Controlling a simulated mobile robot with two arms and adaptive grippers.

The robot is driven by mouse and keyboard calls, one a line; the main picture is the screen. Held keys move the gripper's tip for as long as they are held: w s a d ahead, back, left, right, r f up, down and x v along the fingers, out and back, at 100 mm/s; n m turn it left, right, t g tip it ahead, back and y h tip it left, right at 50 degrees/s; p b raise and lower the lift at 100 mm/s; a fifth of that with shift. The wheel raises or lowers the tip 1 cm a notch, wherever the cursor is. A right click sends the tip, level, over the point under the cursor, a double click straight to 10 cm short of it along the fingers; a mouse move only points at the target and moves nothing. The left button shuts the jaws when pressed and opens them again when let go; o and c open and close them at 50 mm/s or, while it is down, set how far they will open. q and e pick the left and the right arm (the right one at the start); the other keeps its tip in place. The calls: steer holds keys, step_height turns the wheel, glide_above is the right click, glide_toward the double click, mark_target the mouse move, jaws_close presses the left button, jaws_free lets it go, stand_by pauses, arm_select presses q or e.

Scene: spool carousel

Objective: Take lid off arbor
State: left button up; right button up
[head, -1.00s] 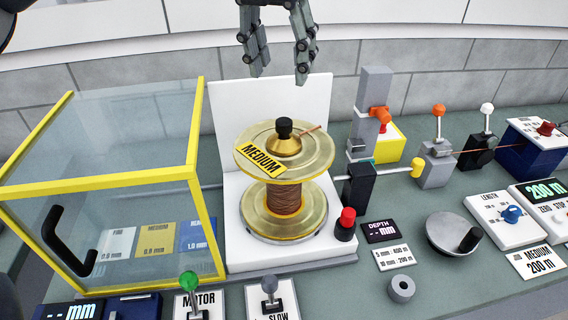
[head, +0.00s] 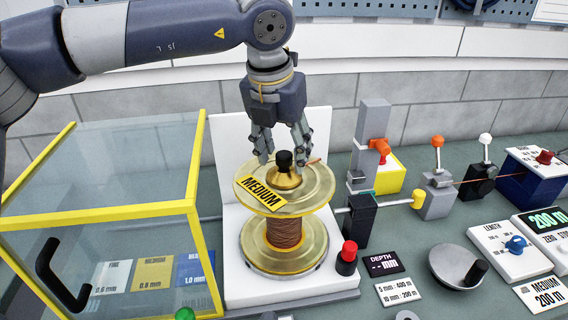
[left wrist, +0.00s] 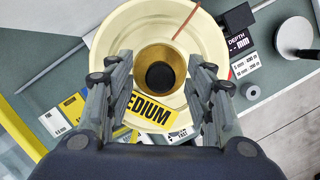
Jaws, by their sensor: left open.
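The lid is a brass cone with a black knob (head: 284,160) on top of the spool. It also shows in the left wrist view as a brass ring around the black knob (left wrist: 160,76). The spool (head: 315,187) has pale gold flanges, brown wire and a yellow MEDIUM label (head: 259,194), and stands upright on a white base (head: 235,270). The arbor itself is hidden under the lid. My left gripper (head: 284,158) is open above the lid, its fingers on either side of the knob; contact cannot be told. My right gripper is not in view.
A clear guard box with yellow edges (head: 199,165) stands left of the spool. A white back panel (head: 225,125) rises behind it. A black post (head: 357,222) and a red button (head: 348,252) are close on the right. Levers and displays lie further right.

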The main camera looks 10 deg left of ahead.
arm_select(q)
steer(key=shift+w+f, duration=0.2)
steer(key=shift+f, duration=0.4)
jaws_close()
steer(key=shift+r, duration=0.45)
step_height(320, 180, up, 2)
steer(key=shift+r+b, duration=0.1)
steer(key=shift+b, duration=0.55)
steer(key=shift+s+d+r+b, duration=0.1)
steer(key=shift+s+d+b, duration=0.25)
steer(key=shift+d, duration=0.2)
steer(key=s+d+r+b, duration=0.1)
steer(key=s+d+b, duration=0.2)
steer(key=s+d, duration=0.6)
steer(key=d, duration=0.3)
steer(key=shift+r+b, duration=0.35)
steer(key=shift+r, duration=0.05)
